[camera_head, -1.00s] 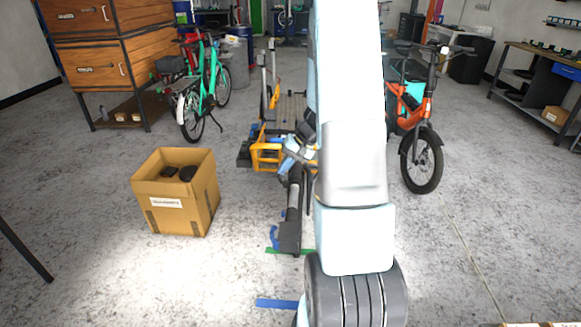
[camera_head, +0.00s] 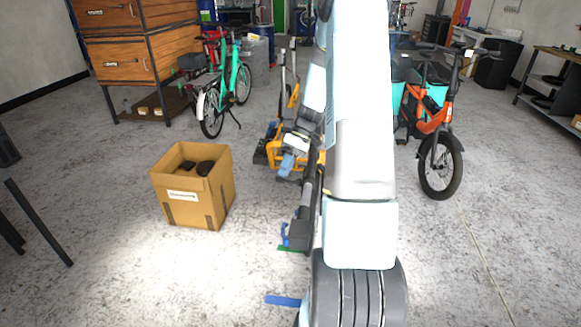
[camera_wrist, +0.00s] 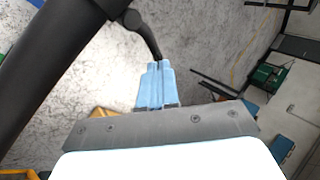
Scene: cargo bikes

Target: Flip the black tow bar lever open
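The black tow bar (camera_head: 309,190) runs down from the yellow-framed trailer (camera_head: 272,150) toward the floor in the head view. In the wrist view its thick black tube (camera_wrist: 50,60) crosses the left side. The black curved lever (camera_wrist: 143,29) branches off near the tube's top, its thin end pointing at my fingertips. My gripper (camera_wrist: 157,66) has its two light-blue fingers together, with the lever end right at their tips. Whether they touch is unclear. In the head view my gripper (camera_head: 287,164) is beside the tow bar's upper part, and my arm hides part of the trailer.
An open cardboard box (camera_head: 192,205) stands on the floor to the left. An orange cargo bike (camera_head: 436,125) stands at right, a green bike (camera_head: 225,90) at back left beside a wooden cabinet (camera_head: 115,58). The floor between the box and trailer is clear.

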